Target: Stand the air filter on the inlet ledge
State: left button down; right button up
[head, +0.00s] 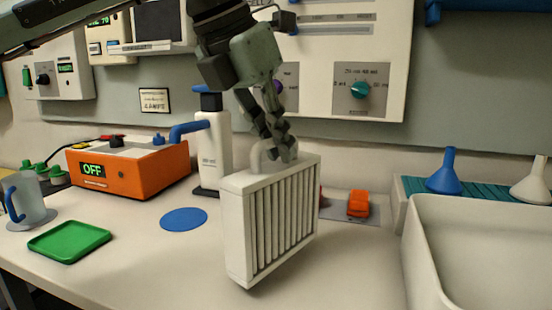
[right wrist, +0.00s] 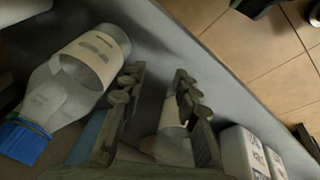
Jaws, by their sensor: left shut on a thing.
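The air filter (head: 285,225) is a white framed block with grey vertical pleats and a loop handle on top. My left gripper (head: 277,140) points down and is shut on the handle in the head view. The filter hangs nearly upright, slightly tilted, in front of the bench's middle; I cannot tell whether its lower edge clears the bench top. I cannot pick out the inlet ledge for certain. My right gripper (right wrist: 155,85) shows only in the right wrist view, with its fingers apart. A small pale labelled container (right wrist: 172,120) shows between and beyond them.
Left on the bench are an orange OFF unit (head: 130,170), green tray (head: 70,241), mug (head: 30,205) and blue disc (head: 184,219). A white pump bottle (head: 212,150) stands behind. Right are a white basin (head: 480,215) and funnels (head: 446,172). A blue-capped bottle (right wrist: 75,80) lies near my right gripper.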

aim_at(276, 200)
pick_arm(q)
jog(key=shift+f, duration=1.35)
jog(key=shift+f, duration=0.1)
jog(key=c, duration=1.6)
grip_release()
